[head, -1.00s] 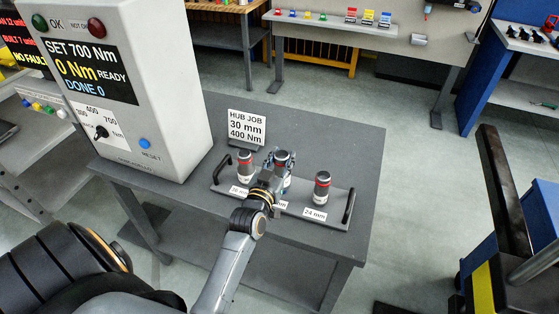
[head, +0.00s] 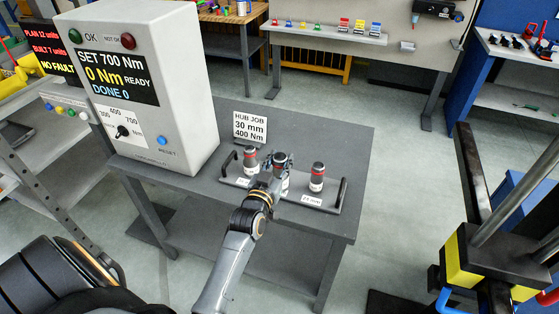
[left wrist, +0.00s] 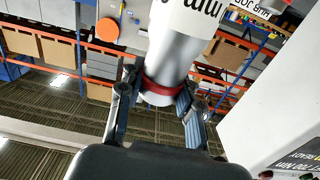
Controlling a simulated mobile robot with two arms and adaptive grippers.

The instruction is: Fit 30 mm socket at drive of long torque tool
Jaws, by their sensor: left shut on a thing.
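My left gripper (head: 280,166) is shut on the middle socket (head: 281,157), a grey and dark cylinder at the socket tray (head: 328,207). In the left wrist view the held socket (left wrist: 172,55) shows a red band between the two fingers (left wrist: 157,97); only "mm" of its print is legible. I cannot tell whether it still touches the tray. A left socket (head: 250,160) and a right socket (head: 318,177), both with red bands, stand upright in the tray. The right one's label seems to say 24 mm; the gripper hides the middle label. I cannot make out the long torque tool.
A sign (head: 250,127) reads "HUB JOB 30 mm 400 Nm". The grey controller box (head: 170,80) beside it shows "SET 700 Nm". Both stand on the grey table (head: 330,130), whose right part is clear. A yellow and black fixture (head: 455,262) stands at the right.

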